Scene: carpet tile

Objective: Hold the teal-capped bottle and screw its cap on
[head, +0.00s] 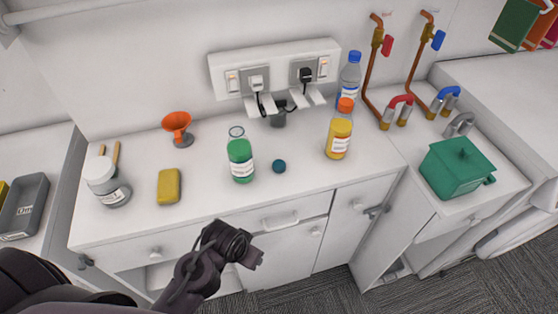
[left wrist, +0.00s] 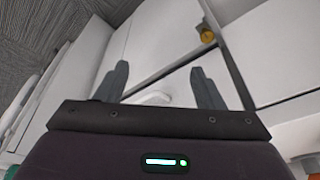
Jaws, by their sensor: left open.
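A green bottle (head: 240,160) with a white label stands upright on the white counter. A pale ring shows at its top; I cannot tell whether it is the bottle's open mouth or something behind it. A small dark teal round piece (head: 279,166), which looks like the cap, lies on the counter just right of the bottle, apart from it. My left gripper (head: 258,259) is in front of the counter, below and away from both. In the left wrist view my left gripper (left wrist: 160,70) is open and empty, facing cabinet fronts. My right gripper is not in view.
A yellow bottle (head: 339,137) and a blue-capped water bottle (head: 349,78) stand right. The counter's front strip is clear.

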